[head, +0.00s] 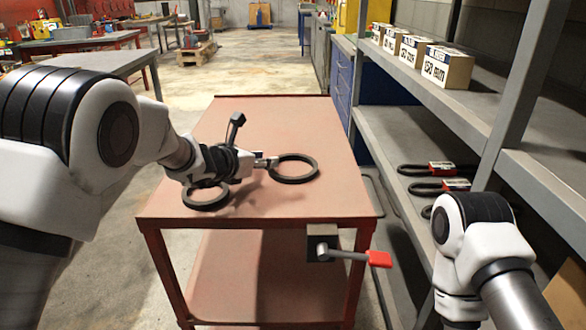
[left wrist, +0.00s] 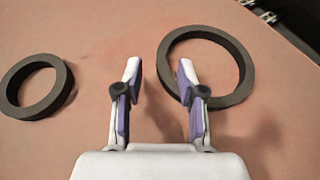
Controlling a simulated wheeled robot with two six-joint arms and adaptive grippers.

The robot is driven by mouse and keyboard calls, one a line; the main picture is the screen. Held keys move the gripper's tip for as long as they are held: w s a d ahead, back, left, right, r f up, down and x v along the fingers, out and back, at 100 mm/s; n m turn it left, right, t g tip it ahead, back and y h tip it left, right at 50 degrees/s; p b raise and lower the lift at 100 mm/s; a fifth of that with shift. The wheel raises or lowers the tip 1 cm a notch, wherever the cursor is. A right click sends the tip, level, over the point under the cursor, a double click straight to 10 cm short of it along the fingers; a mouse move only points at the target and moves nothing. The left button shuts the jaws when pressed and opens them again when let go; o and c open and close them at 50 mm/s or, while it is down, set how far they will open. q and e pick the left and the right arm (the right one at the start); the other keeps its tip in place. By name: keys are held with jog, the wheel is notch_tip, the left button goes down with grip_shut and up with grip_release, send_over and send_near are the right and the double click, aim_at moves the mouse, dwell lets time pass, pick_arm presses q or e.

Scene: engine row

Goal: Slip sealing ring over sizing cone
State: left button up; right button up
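Two dark flat rings lie on the red table. The larger ring (head: 295,181) is at mid-table, and the smaller ring (head: 205,206) is nearer the left edge. My left gripper (head: 268,162) is at the larger ring's left side. In the left wrist view the left gripper (left wrist: 159,70) is open. The larger ring (left wrist: 246,72) has its left rim between the fingers in that view, close to the right fingertip; I cannot tell if they touch. The smaller ring (left wrist: 36,110) is left of the fingers. I cannot make out a sizing cone. My right gripper is out of view.
A grey block with a rod and red end (head: 378,258) juts from the front edge of the red table (head: 255,110). A metal shelf (head: 390,140) at right holds boxes (head: 446,67) and dark loops with red labels (head: 440,168). The table's far part is clear.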

pick_arm(q)
jog(key=x, duration=0.3)
jog(key=shift+f, duration=0.1)
grip_shut()
notch_tip(320, 180, up, 4)
jog(key=shift+p, duration=0.5)
jog(key=s+a+b, duration=0.1)
jog(key=s+a, duration=0.2)
jog(key=s, duration=0.1)
jog(key=s+a+b, duration=0.1)
jog(key=s+a, duration=0.3)
jog(key=s+a+r, duration=0.1)
jog(key=s+a, duration=0.2)
jog(key=s, duration=0.1)
jog(key=shift+s+a+b, duration=0.1)
jog(key=shift+a+b, duration=0.1)
jog(key=shift+b, duration=0.2)
